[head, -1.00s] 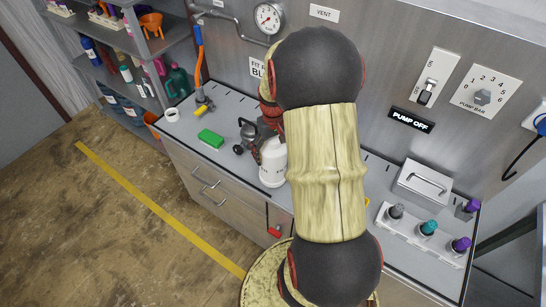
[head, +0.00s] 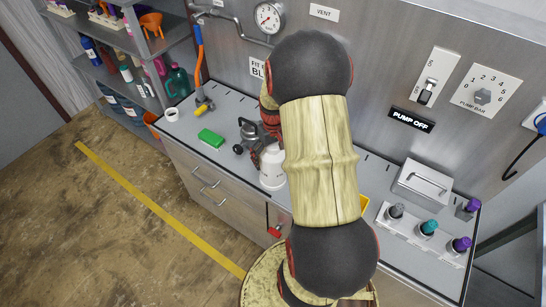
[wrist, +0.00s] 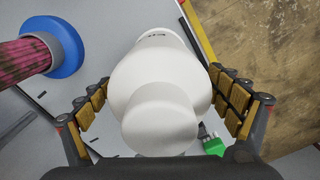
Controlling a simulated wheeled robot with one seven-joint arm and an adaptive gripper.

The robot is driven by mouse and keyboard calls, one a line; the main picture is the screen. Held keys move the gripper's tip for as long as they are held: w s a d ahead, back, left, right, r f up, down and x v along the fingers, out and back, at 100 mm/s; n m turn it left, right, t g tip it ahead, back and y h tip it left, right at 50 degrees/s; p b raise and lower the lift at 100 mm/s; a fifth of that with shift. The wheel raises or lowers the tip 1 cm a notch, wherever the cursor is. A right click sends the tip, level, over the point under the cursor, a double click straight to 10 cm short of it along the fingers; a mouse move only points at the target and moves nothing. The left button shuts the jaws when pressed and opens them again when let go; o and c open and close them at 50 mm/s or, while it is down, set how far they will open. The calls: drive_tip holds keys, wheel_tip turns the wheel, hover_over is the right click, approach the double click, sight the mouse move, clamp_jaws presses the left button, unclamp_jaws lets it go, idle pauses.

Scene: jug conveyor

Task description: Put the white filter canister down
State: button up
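The white filter canister (head: 272,172) shows in the head view above the counter, left of my arm, partly hidden by it. In the wrist view the canister (wrist: 160,85) fills the middle, its narrower rounded end nearest the camera and small dark print at its far end. My gripper (wrist: 160,76) has one padded finger on each side of it, and both fingertips meet its sides. My arm hides most of the gripper in the head view. I cannot tell whether the canister's base touches the counter.
A blue-rimmed pink mesh cylinder (wrist: 62,47) is close to the left finger. A yellow item (head: 364,203) and a rack of capped bottles (head: 412,233) are right of my arm.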

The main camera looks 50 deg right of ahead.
drive_tip(key=shift+o, duration=0.7)
drive_tip(key=shift+r, duration=0.5)
wheel_tip(320, 180, up, 11)
drive_tip(key=shift+r, duration=0.15)
drive_tip(key=w+a+r+n+t, duration=0.1)
drive_tip(key=w+a+r, duration=0.1)
drive_tip(key=a+r, duration=0.7)
drive_tip(key=s+a+r+n+t, duration=0.1)
drive_tip(key=s+a+r, duration=0.1)
drive_tip(key=a, duration=0.5)
drive_tip(key=s+a+r+n+t, duration=0.1)
drive_tip(key=s+a+r+t, duration=0.1)
drive_tip(key=a, duration=0.6)
drive_tip(key=s+a+r+n+t, duration=0.1)
drive_tip(key=s+a+r+n, duration=0.1)
drive_tip(key=s+a+r, duration=0.2)
drive_tip(key=s+a, duration=0.2)
drive_tip(key=a, duration=0.1)
drive_tip(key=shift+a+r+t, duration=0.2)
drive_tip(key=shift+a+t, duration=0.1)
drive_tip(key=shift+a, duration=0.05)
